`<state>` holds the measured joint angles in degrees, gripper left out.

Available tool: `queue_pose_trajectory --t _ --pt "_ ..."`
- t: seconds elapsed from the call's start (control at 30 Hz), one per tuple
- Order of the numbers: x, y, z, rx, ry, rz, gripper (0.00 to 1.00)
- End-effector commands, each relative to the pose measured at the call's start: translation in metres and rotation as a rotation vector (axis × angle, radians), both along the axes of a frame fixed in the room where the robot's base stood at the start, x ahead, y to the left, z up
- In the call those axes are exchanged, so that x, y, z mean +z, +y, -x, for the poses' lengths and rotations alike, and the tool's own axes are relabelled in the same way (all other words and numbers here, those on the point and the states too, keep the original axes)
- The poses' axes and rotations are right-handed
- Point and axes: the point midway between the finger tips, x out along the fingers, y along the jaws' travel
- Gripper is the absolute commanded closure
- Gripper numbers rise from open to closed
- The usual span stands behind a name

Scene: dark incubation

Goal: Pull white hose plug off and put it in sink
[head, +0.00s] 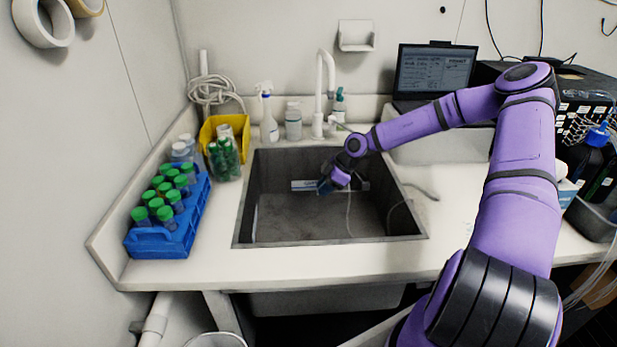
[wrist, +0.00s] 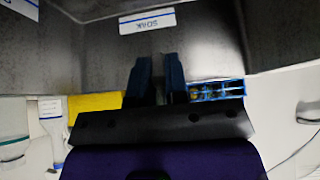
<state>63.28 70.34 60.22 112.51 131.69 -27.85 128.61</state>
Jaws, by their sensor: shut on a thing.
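The sink (head: 300,240) is a dark grey basin set in the white counter, and its floor is in shadow. My gripper (head: 324,187) is low inside the sink near the back wall. In the wrist view my gripper (wrist: 157,58) has its two dark blue fingers a little apart, shut on the white hose plug. The plug itself is hidden between the fingers and I cannot make it out. A thin pale hose (head: 349,215) hangs in the sink just right of the gripper.
A white label (wrist: 147,21) lies beyond the fingertips. A white faucet (head: 319,90) rises behind the sink. A blue rack of green-capped tubes (head: 160,243) and a yellow bin (head: 208,133) stand left. A laptop (head: 434,72) is at back right. The front counter is clear.

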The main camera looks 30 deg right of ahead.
Motion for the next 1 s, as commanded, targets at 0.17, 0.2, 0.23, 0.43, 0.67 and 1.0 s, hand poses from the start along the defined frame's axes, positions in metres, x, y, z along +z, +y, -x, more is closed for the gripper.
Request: queue_pose_trajectory --t 0.17,0.2,0.23,0.43,0.67,1.0 --pt "-0.006 -0.003 0.008 0.001 0.003 0.006 1.00" --pt "-0.009 -0.003 0.008 0.000 0.004 0.006 1.00" --pt "-0.011 -0.003 0.007 0.000 0.004 0.005 1.00" --pt "-0.034 -0.002 0.007 0.000 0.004 0.005 1.00" --pt "-0.061 -0.002 0.007 -0.001 0.003 0.005 1.00" --pt "-0.100 -0.003 0.007 -0.001 0.003 0.005 1.00"
